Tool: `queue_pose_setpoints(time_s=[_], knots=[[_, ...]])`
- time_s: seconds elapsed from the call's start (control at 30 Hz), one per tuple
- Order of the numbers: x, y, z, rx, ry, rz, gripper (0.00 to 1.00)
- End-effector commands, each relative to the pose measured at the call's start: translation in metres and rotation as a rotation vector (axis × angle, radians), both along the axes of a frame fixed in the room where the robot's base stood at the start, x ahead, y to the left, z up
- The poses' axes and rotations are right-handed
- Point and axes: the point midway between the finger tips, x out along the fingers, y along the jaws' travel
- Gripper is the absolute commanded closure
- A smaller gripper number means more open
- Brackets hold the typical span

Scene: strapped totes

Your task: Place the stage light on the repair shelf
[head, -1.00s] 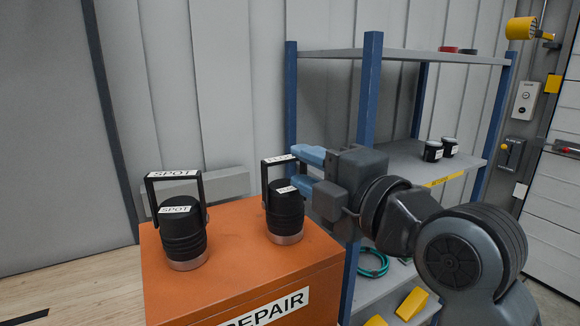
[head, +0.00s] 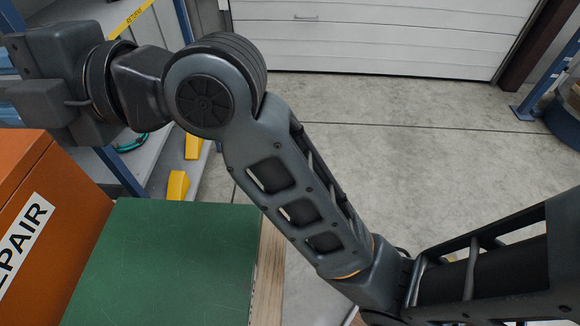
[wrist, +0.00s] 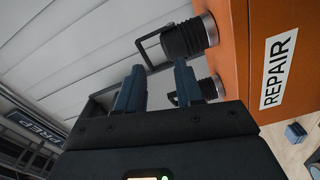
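Two black stage lights with silver rims and handles stand on the orange cabinet (wrist: 236,50) marked REPAIR. In the wrist view, one stage light (wrist: 188,37) is beyond my fingers, its handle visible. The other stage light (wrist: 208,89) is partly hidden behind my right-hand finger. My gripper (wrist: 157,85) is open, its blue fingers apart, with no object clearly between them. Whether a finger touches that light's handle I cannot tell. In the head view, my gripper is at the left edge, its fingertips cut off; the cabinet (head: 60,200) shows below, and neither light is in view.
A shelf unit with a yellow RETURNS label (head: 130,18) stands behind my arm, with yellow items (head: 178,184) low down. A green-topped surface (head: 170,265) is beside the orange cabinet. Open floor (head: 400,160) lies to the right.

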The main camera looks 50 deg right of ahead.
Motion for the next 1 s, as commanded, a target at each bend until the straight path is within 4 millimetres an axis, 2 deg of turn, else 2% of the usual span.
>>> queue_pose_setpoints(time_s=[0.03,0.2,0.37,0.5,0.7,0.87,1.0], knots=[[-0.007,-0.007,-0.023,0.066,0.06,-0.035,0.64],[-0.033,-0.034,-0.081,0.294,0.216,-0.165,0.64],[-0.069,-0.06,-0.131,0.486,0.331,-0.286,0.64],[-0.109,-0.082,-0.168,0.637,0.411,-0.388,0.64],[-0.174,-0.111,-0.206,0.826,0.491,-0.515,0.64],[-0.226,-0.129,-0.223,0.944,0.533,-0.588,0.64],[-0.276,-0.143,-0.23,1.041,0.567,-0.641,0.64]])
